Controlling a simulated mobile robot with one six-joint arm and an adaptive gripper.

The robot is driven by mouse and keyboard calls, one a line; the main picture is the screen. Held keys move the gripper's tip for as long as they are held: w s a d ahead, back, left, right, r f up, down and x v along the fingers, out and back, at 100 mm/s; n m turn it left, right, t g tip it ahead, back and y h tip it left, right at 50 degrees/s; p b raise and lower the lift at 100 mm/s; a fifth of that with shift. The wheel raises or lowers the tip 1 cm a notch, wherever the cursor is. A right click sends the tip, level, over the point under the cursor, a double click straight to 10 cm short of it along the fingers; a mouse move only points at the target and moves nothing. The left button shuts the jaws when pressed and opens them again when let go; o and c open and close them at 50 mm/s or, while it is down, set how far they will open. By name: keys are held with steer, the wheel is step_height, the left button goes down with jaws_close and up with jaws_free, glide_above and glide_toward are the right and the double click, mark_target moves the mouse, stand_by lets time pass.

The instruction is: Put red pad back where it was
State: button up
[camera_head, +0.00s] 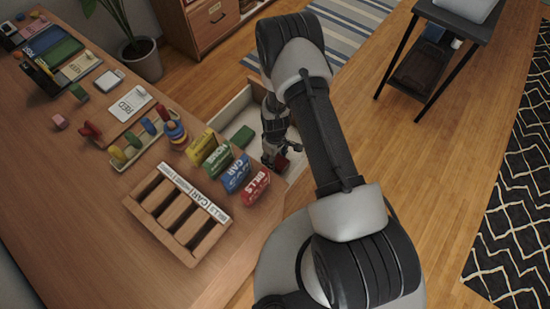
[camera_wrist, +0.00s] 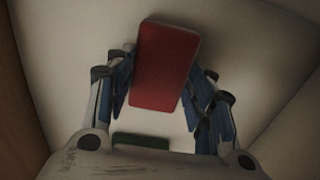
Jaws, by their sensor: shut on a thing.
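The red pad (camera_wrist: 165,65) is held between the two fingers of my gripper (camera_wrist: 160,85), tilted slightly in the wrist view. In the head view my gripper (camera_head: 274,160) reaches down into the open white drawer (camera_head: 236,104), and a small part of the red pad (camera_head: 281,163) shows at its tip. How high the pad is above the drawer floor, I cannot tell. A green pad (camera_head: 242,136) lies in the drawer, left of my gripper. In the wrist view the green pad (camera_wrist: 140,141) is partly hidden behind my gripper body. A card marked RED (camera_head: 132,103) lies on the desk.
The wooden desk (camera_head: 75,220) borders the drawer on the left. Several coloured packets, including a red one (camera_head: 255,187), stand near the desk edge beside a slotted wooden rack (camera_head: 160,193). A stacking toy (camera_head: 175,132) is close by. Open floor lies right of my arm.

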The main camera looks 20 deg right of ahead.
steer(key=o, duration=0.9)
steer(key=shift+f, duration=0.15)
steer(key=shift+o, duration=0.2)
step_height(320, 180, up, 39)
steer(key=s+m+t+p, duration=0.1)
steer(key=m+t+p, duration=0.15)
steer(key=p, duration=0.25)
steer(key=s+r+m+t, duration=0.1)
steer(key=s+r+m, duration=0.1)
steer(key=s+r, duration=0.6)
steer(key=s+r+m+t, duration=0.1)
steer(key=s+r+m, duration=0.1)
steer(key=s+r, duration=0.6)
steer(key=shift+s+m, duration=0.35)
steer(key=shift+s, duration=1.85)
